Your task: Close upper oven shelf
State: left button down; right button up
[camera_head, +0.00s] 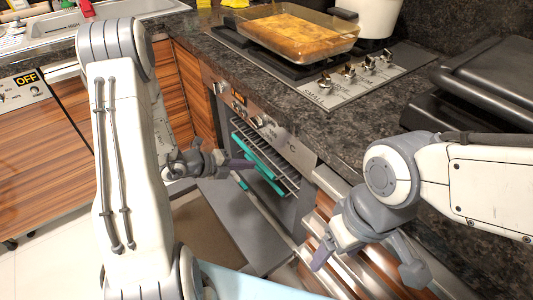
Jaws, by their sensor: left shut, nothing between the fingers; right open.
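The oven (268,122) is built in under the counter, and its door (235,222) is folded down open. The upper oven shelf (262,150) is a wire rack with a teal front edge, seen in the oven's opening. A second teal edge shows just below it. My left gripper (246,164) is shut and empty, with its fingertips at the left end of the teal edges; I cannot tell whether they touch. My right gripper (366,264) is open and empty, in front of the drawers right of the oven.
A glass baking dish (300,30) with food sits on the hob (345,82). A white pot (376,16) stands behind it. A black appliance (480,85) is on the counter at right. Drawers (330,205) flank the oven; a sink (115,8) is at upper left.

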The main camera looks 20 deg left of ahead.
pick_arm(q)
jog(key=w+a+f+n+y, duration=0.1)
jog(key=a+f+n, duration=0.1)
jog(key=b, duration=0.2)
send_near(275, 158)
jog(key=f, duration=0.1)
jog(key=d+f, duration=0.1)
jog(key=w+f, duration=0.1)
jog(key=shift+d+f+t, duration=0.15)
jog(key=shift+d+t, duration=0.2)
jog(key=shift+t, duration=0.05)
jog(key=shift+w+d+f, duration=0.3)
jog(key=shift+w+d, duration=0.05)
jog(key=shift+w, duration=0.15)
jog(key=w+d, duration=0.1)
jog(key=w, duration=0.1)
jog(key=w+d, duration=0.2)
jog(key=shift+w+d+p, duration=0.15)
jog(key=shift+d+p, duration=0.05)
jog(key=shift+p, duration=0.1)
jog(key=shift+a+r, duration=0.1)
